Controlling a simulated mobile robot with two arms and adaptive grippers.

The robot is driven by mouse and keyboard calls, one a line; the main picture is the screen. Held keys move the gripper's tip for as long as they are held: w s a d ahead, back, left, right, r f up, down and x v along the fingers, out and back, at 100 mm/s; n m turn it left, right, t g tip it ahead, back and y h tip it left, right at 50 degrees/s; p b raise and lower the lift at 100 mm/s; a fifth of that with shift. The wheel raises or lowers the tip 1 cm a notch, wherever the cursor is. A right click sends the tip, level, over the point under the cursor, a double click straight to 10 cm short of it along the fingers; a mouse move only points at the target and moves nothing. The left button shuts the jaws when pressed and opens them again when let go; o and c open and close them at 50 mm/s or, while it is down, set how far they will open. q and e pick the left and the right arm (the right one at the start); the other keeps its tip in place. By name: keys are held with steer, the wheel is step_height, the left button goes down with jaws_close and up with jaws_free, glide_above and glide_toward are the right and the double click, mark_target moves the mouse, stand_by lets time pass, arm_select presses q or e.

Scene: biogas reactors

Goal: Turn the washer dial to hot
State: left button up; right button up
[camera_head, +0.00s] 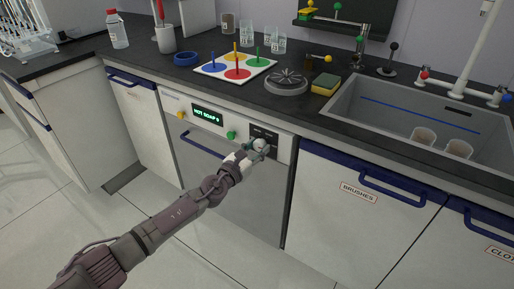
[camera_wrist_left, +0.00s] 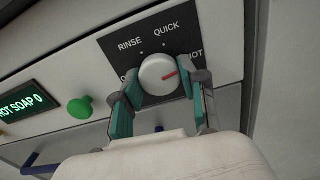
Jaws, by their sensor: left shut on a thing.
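The white round washer dial (camera_head: 261,144) sits on a dark panel at the right of the washer front (camera_head: 230,185). RINSE and QUICK are printed above the dial; a label at lower left is partly hidden. The washer display (camera_head: 207,115) reads HOT SOAP 0. My left gripper (camera_wrist_left: 160,88) is shut on the dial, one finger on each side. My right gripper is not in view.
A green button (camera_head: 231,135) is left of the dial, with a yellow knob further left. The counter above holds a pegboard (camera_head: 212,67), a grey round drain-like piece (camera_head: 286,83) and a sponge (camera_head: 326,84). A sink (camera_head: 400,110) is at right. The floor in front is clear.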

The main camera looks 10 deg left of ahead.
arm_select(q)
steer(key=shift+f+m, duration=0.15)
steer(key=shift+m, duration=0.55)
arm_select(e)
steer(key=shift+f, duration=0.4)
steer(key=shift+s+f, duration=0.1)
arm_select(q)
steer(key=shift+m, duration=0.4)
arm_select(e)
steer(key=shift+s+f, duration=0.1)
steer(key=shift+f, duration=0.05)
arm_select(q)
steer(key=o, duration=0.9)
steer(key=shift+o, duration=1.2)
steer(key=shift+s, duration=0.1)
